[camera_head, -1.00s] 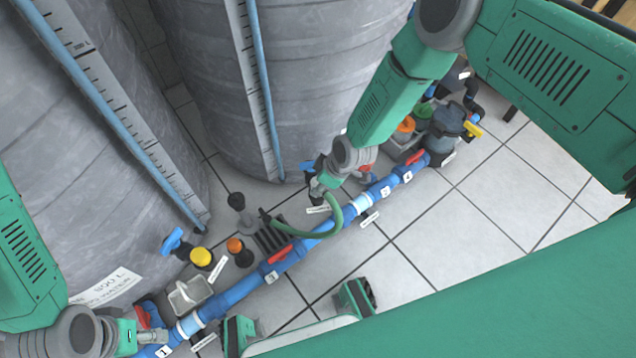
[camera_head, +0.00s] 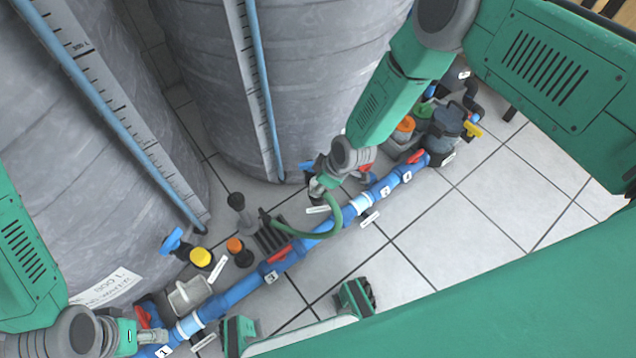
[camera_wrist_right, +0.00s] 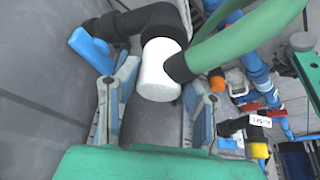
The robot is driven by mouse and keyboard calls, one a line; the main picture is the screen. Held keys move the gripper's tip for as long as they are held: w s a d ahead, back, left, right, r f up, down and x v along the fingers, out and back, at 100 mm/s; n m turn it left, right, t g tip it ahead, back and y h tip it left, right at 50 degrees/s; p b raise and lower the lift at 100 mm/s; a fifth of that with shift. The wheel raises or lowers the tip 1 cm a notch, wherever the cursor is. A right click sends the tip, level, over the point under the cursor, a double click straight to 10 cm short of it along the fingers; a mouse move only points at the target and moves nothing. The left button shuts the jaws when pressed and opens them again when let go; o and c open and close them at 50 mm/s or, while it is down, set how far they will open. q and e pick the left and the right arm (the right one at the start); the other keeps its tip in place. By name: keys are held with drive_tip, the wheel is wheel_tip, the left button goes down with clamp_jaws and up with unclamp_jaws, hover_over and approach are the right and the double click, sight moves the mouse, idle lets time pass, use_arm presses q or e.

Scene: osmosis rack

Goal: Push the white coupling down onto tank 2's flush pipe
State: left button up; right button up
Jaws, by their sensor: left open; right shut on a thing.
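In the right wrist view, the white coupling (camera_wrist_right: 160,70) sits between the fingers of my right gripper (camera_wrist_right: 158,95), just under a black elbow pipe (camera_wrist_right: 150,22). The gripper is shut on it. A green hose (camera_wrist_right: 240,40) with a black end meets the coupling's right side. I cannot tell how far the coupling sits over the pipe. In the head view, my right gripper (camera_head: 317,189) is low in front of the middle tank (camera_head: 330,90), and the coupling is too hidden to make out. My left gripper (camera_head: 128,337) is open at the lower left, near the blue pipe.
A blue pipe (camera_head: 240,291) with numbered labels and red handles runs diagonally across the tiled floor. A left tank (camera_head: 70,180), a yellow cap (camera_head: 201,257), an orange cap (camera_head: 235,245) and a pale container (camera_head: 190,295) stand nearby. The floor at right (camera_head: 470,235) is clear.

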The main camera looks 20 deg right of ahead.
drive_tip(key=shift+f, duration=0.35)
drive_tip(key=o, duration=1.2)
drive_tip(key=shift+c, duration=0.2)
drive_tip(key=shift+r, duration=0.1)
drive_tip(key=v, duration=1.1)
drive_tip(key=shift+d+r, duration=0.2)
drive_tip(key=shift+r, duration=0.1)
drive_tip(key=shift+s, duration=0.15)
